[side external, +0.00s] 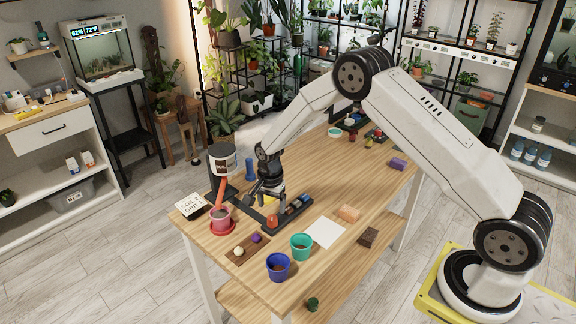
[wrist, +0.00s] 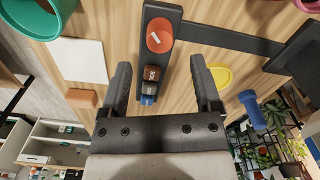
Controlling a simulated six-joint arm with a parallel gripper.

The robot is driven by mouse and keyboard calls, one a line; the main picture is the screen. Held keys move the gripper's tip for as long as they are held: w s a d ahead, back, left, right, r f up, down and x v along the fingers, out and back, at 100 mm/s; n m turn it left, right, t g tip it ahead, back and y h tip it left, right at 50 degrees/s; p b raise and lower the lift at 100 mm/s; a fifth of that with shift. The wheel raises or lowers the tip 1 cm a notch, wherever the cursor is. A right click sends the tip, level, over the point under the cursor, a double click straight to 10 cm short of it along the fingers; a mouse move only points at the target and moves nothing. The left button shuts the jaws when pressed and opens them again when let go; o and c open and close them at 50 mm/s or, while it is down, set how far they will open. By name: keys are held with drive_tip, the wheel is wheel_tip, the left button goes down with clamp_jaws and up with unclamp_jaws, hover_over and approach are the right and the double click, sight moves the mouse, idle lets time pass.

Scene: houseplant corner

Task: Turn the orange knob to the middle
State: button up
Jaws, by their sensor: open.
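The orange knob (side external: 272,220) sits at the near end of a dark panel on the wooden table. In the wrist view the knob (wrist: 166,35) is a round disc with a short, slanted white mark left of its centre. My gripper (side external: 268,196) points down above the panel, behind the knob in the side view. In the wrist view my gripper (wrist: 160,65) is open, its two fingers on either side of the panel strip. Nothing is held. The knob lies beyond the fingertips, not between them. The fingers' height above the panel is hard to judge.
Brown and blue blocks (wrist: 150,80) on the panel show between the fingers. A yellow dish (wrist: 220,76) and a blue dumbbell-shaped object (wrist: 252,108) are close by. A red pot (side external: 222,217), teal pot (side external: 301,246), blue pot (side external: 278,266) and white paper (side external: 325,232) surround the panel.

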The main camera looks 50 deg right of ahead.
sight(272, 217)
drive_tip(key=shift+f, duration=2.85)
drive_tip(key=shift+c, duration=0.2)
clamp_jaws()
